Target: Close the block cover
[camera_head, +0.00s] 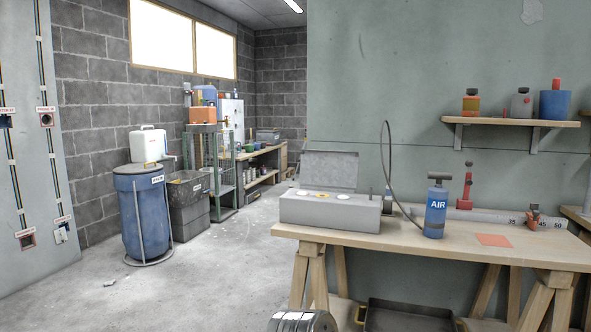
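A grey rectangular block (323,211) lies on the left part of the wooden table. Its cover (330,169) stands open, raised at the block's back edge and leaning slightly backward. The block's top face shows a row of round spots, white at the ends and yellow in the middle (322,194). Neither of my grippers is in view, so nothing of mine is seen touching the block or its cover.
The wooden trestle table (400,240) also holds a blue AIR bottle (436,212), a thin dark looped hose (382,150) beside the block, a grey graduated bar (490,217) and an orange patch (493,240). A dark tray (405,318) is below.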

